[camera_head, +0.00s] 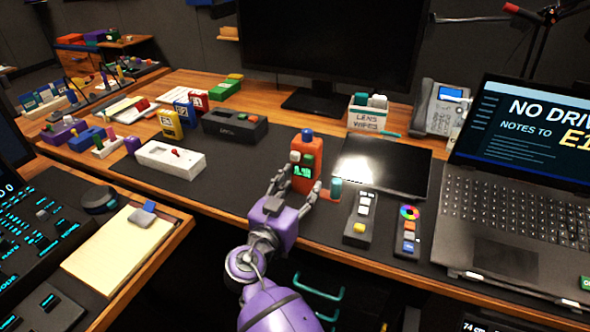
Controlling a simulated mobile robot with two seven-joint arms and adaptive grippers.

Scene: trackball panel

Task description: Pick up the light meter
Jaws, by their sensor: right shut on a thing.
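The light meter (304,176) is an orange upright body with a blue dome on top, a green lit display and small buttons, in the middle of the head view. My right gripper (299,184), purple with grey fingers, is shut on the light meter, one finger on each side. The lower part of the meter is partly hidden by the gripper. I cannot tell whether its base touches the dark desk mat (232,190). My left gripper is not in view.
A small teal-topped item (336,188) stands close right of the meter, with a dark tablet (382,165) behind. Dark controllers (361,217) lie to the right, near a laptop (500,215). A white box (170,160) and black box (235,126) are left.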

